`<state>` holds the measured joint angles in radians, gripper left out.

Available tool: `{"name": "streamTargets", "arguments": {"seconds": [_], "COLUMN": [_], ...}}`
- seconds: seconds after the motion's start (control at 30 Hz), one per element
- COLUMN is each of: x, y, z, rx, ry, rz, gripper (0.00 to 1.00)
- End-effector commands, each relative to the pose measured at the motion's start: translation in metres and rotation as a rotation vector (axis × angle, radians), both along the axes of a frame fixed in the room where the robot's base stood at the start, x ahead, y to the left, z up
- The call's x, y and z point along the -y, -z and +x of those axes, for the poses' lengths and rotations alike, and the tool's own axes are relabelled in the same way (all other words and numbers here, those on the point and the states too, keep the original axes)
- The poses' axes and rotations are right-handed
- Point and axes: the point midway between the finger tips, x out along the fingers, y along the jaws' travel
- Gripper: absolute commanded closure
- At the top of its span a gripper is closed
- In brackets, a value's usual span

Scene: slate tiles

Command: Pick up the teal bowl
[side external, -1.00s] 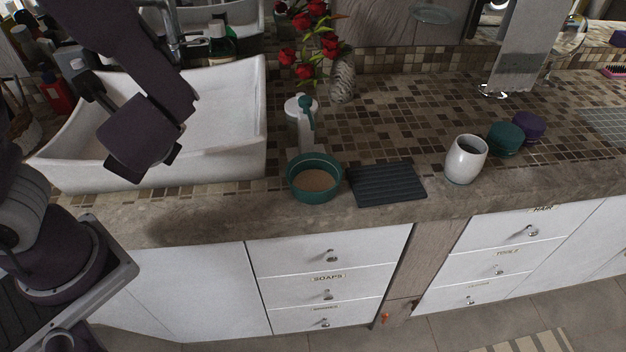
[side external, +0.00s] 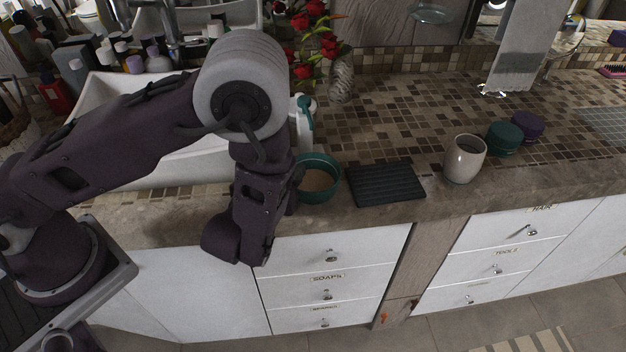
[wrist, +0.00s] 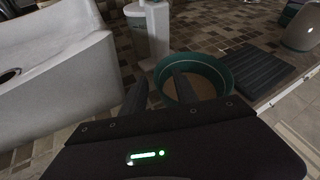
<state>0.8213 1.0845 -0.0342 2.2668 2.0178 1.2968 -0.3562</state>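The teal bowl (side external: 318,192) stands upright on the counter, with a tan inside bottom. My wrist is at its left in the side view and covers part of its left side. In the wrist view the teal bowl (wrist: 222,68) is just ahead of my gripper (wrist: 159,84). The two dark fingers are apart, so it is open. One finger appears left of the bowl's near-left wall, the other overlaps the bowl's interior. Whether the fingers touch the wall or how deep they reach cannot be told. The fingertips are hidden behind my arm in the side view.
A white dispenser with a teal pump (side external: 304,122) stands close behind the bowl. A dark ridged tray (side external: 386,184) lies right beside it. The white sink (side external: 105,100) is at the left. A white cup (side external: 464,160) and a teal jar (side external: 504,140) stand farther right.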

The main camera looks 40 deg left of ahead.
Motion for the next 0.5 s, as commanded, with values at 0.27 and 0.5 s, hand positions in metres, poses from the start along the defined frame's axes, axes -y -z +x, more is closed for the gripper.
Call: {"name": "streamTargets", "arguments": {"seconds": [0.27,0.5], "x": [-0.0044,-0.0045], "y": [0.0053,0.0053], "z": [0.0117,0.0114], "rx": [-0.002,-0.002], "ry": [0.001,0.000], "rz": [0.001,0.000], "gripper": [0.64,1.00]}}
